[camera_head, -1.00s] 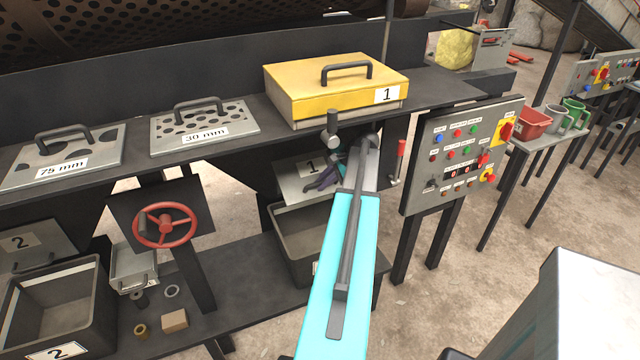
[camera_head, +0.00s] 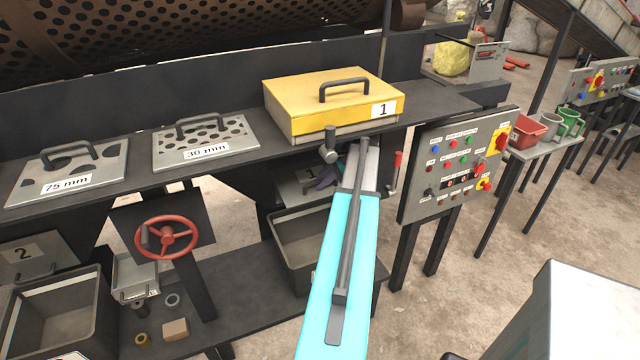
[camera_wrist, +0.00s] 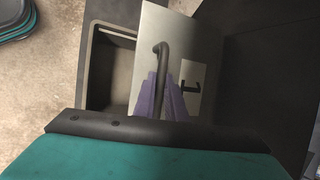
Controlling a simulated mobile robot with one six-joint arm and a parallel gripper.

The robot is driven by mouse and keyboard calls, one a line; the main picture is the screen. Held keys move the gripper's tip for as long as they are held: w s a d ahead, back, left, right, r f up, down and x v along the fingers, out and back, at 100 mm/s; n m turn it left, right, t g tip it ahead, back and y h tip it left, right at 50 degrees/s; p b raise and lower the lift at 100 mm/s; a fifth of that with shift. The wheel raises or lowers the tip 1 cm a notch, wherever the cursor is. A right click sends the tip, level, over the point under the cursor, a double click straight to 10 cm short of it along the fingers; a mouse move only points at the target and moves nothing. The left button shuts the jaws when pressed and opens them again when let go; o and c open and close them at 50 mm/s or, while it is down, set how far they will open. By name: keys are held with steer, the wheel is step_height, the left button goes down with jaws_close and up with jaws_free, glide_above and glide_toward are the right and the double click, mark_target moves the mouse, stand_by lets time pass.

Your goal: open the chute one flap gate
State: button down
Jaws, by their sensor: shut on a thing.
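The chute one flap gate (camera_head: 303,184) is a grey plate marked 1 under the bench, above a dark bin (camera_head: 290,235). In the head view it looks foreshortened and tilted outward, partly behind my arm. In the wrist view the flap plate (camera_wrist: 185,40) fills the middle, with a dark bar handle (camera_wrist: 161,50) and the label at its right. My gripper (camera_wrist: 160,88) has purple fingers, shut on the lower part of that handle. In the head view my gripper (camera_head: 326,177) is mostly hidden by my turquoise arm.
A yellow lidded box (camera_head: 330,100) marked 1 stands on the bench ledge (camera_head: 235,165) above. A grey control panel (camera_head: 455,165) and a red-handled lever (camera_head: 396,170) are to the right. A red handwheel (camera_head: 166,230) is to the left. The bin's interior (camera_wrist: 115,70) shows beside the flap.

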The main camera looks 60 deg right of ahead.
steer(key=c, duration=2.1)
jaws_free()
steer(key=shift+w+d, duration=0.1)
steer(key=shift+d, duration=0.1)
steer(key=shift+a, duration=0.1)
steer(key=shift+s+r+b, duration=0.35)
steer(key=shift+r+b, duration=0.05)
steer(key=shift+b, duration=0.1)
steer(key=shift+s+d+b, duration=0.2)
steer(key=shift+s+b, duration=0.25)
steer(key=shift+s, duration=1.55)
steer(key=shift+s+d+b, duration=0.25)
steer(key=shift+s+b, duration=0.15)
steer(key=shift+s, duration=1.6)
steer(key=shift+s+d+b, duration=0.2)
steer(key=shift+s+b, duration=0.25)
steer(key=shift+s, duration=1.55)
